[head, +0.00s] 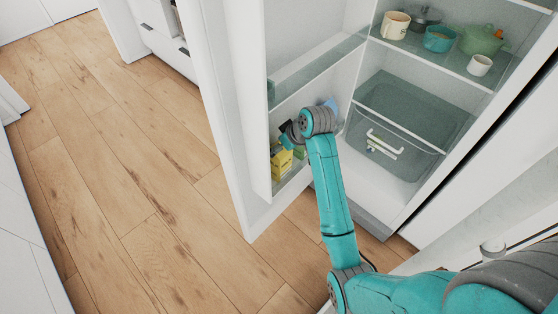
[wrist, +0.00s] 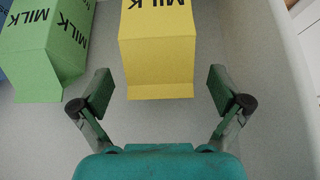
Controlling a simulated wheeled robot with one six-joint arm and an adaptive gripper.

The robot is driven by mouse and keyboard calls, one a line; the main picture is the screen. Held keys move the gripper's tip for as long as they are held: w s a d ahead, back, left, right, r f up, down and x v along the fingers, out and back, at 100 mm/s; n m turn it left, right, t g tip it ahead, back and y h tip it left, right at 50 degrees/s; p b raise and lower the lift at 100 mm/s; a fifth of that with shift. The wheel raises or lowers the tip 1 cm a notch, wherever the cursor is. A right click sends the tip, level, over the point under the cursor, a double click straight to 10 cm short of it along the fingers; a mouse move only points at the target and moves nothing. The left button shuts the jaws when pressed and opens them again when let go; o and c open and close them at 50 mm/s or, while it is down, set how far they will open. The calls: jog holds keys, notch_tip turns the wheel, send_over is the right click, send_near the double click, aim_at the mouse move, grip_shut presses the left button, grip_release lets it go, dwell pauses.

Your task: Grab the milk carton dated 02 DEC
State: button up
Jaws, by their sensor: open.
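In the wrist view a yellow carton (wrist: 158,50) marked MILK stands straight ahead, between the lines of my gripper's fingers. A green carton (wrist: 45,45), also marked MILK, stands to its left, and a sliver of something blue shows at the left edge. No date is readable on any carton. My gripper (wrist: 160,92) is open and empty, with its fingertips just short of the yellow carton on either side. In the head view the yellow carton (head: 281,164) sits in the fridge door's lower shelf, with my gripper (head: 284,138) close above it, partly hidden by my arm.
The fridge door (head: 240,140) stands open, and its shelf wall is close around the cartons. Inside the fridge, a mug (head: 395,24), a teal pot (head: 440,38), a green pot (head: 483,40) and a white cup (head: 479,65) stand on a glass shelf. A clear drawer (head: 400,115) is below. Wooden floor to the left is clear.

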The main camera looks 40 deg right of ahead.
jog(key=shift+x, duration=1.8)
grip_shut()
jog(key=shift+r, duration=0.1)
